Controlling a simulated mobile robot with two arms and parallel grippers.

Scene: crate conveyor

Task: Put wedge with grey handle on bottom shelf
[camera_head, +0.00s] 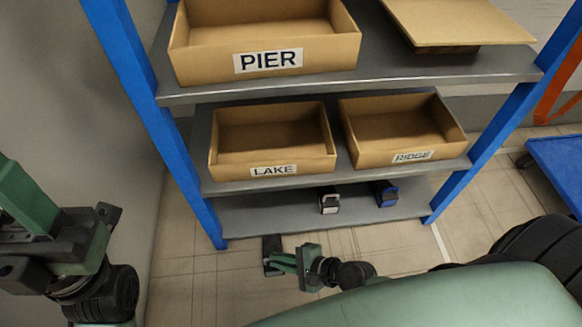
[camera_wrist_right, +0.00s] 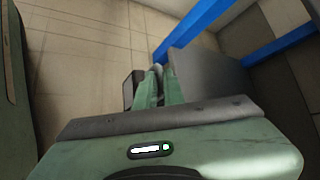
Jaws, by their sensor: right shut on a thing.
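My right gripper (camera_head: 277,262) is low in front of the shelf rack, left of centre. It is shut on a dark wedge (camera_head: 271,244), which it holds just in front of the bottom shelf (camera_head: 262,215). In the right wrist view the wedge (camera_wrist_right: 133,88) shows beside the green fingers (camera_wrist_right: 157,82), and a small grey part, perhaps its handle, shows between the fingertips. My left gripper (camera_head: 55,240) is at the left edge, far from the rack; its fingertips are not clear.
On the bottom shelf stand a dark item with a light top (camera_head: 329,200) and a dark-blue item (camera_head: 386,193). The shelf's left part is clear. Boxes LAKE (camera_head: 290,169) and RIDGE (camera_head: 412,156) stand above, PIER (camera_head: 268,60) higher. Blue posts (camera_head: 205,215) flank the rack.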

